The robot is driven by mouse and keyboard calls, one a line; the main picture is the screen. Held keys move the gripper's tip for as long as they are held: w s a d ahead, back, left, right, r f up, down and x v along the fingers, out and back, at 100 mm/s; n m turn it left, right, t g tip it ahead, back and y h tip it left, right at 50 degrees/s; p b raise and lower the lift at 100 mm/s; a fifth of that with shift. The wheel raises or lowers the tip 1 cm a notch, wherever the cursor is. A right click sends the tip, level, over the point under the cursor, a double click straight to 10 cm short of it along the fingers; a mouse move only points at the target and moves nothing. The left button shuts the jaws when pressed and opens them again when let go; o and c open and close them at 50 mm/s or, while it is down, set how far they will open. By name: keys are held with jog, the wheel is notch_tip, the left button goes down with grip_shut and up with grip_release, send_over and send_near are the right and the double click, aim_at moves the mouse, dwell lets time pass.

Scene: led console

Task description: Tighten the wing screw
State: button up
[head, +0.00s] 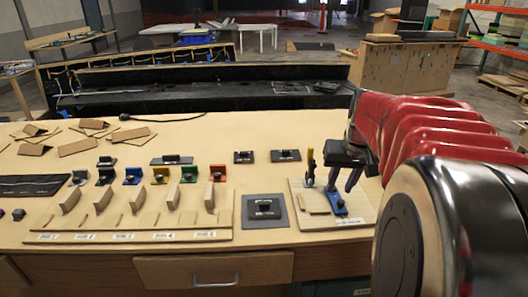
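A light wooden board (362,203) lies at the right end of the table. A blue fixture (338,209) stands on it, under my gripper. An upright yellow and dark piece (311,167) stands just left of my gripper. I cannot make out clearly which small part is the wing screw. My gripper (343,184) points down over the board. Its two purplish fingers show apart, just above or beside the blue fixture's upper end. Whether they touch it cannot be told at this size.
A grey square plate with a black block (265,208) lies left of the board. A long board with wooden upright pieces (140,222) and a row of coloured clamps (133,176) lie further left. Two black plates (285,155) lie behind. The table between them is bare.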

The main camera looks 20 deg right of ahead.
aim_at(335, 188)
jog(key=w+d+r+n, duration=0.1)
jog(key=w+d+r, duration=0.2)
jog(key=d+r, duration=0.1)
jog(key=shift+w+d+r+n+t, duration=0.3)
jog(key=shift+w+d+r+t, duration=0.05)
jog(key=shift+w+d+t, duration=0.05)
jog(key=shift+f, duration=0.15)
jog(key=x, duration=1.3)
jog(key=shift+w+d+f, duration=0.2)
jog(key=shift+f, duration=0.05)
jog(key=shift+c, duration=0.2)
grip_shut()
